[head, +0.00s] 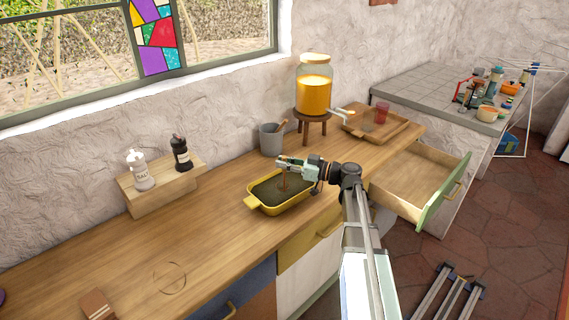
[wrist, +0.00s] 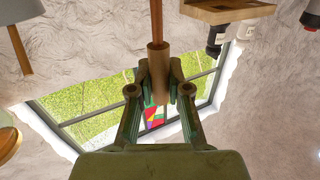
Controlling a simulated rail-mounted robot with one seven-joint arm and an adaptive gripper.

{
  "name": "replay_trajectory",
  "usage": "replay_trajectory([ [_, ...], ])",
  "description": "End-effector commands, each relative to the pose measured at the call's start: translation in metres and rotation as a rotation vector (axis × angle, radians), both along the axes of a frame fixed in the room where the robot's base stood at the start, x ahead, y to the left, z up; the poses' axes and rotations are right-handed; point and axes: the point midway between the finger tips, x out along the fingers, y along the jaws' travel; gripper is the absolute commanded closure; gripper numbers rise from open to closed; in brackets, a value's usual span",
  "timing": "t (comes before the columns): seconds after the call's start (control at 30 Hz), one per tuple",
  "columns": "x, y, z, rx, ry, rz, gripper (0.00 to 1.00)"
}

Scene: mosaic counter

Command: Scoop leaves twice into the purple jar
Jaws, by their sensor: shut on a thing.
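My gripper (head: 281,163) is above the yellow dish (head: 250,202), which holds dark green leaves (head: 270,190). In the wrist view my gripper (wrist: 158,88) is shut on a brown wooden handle (wrist: 157,60), seemingly of the scoop. In the head view a thin brown part (head: 284,184) runs down from my gripper to the leaves. The scoop's bowl cannot be made out. A small purple thing (head: 2,297) is cut off at the left edge; I cannot tell whether it is the purple jar.
A grey crock (head: 271,139) and a drink dispenser (head: 313,95) on a stool stand behind the dish. Salt and pepper shakers (head: 139,171) sit on a wooden block. A brown block (head: 97,305) lies at the front left. The left counter is mostly clear. A drawer (head: 418,178) is open at right.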

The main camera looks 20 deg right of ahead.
Motion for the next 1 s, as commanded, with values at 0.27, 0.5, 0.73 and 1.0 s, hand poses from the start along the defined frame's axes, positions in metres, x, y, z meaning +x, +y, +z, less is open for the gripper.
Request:
replay_trajectory([
  [0.27,0.000,0.000,0.001,0.001,-0.001,0.000,1.00],
  [0.5,0.000,0.000,0.012,0.000,-0.001,0.000,1.00],
  [0.73,0.000,0.000,0.029,0.000,-0.001,0.000,1.00],
  [1.0,0.000,0.000,0.049,0.000,-0.001,0.000,1.00],
])
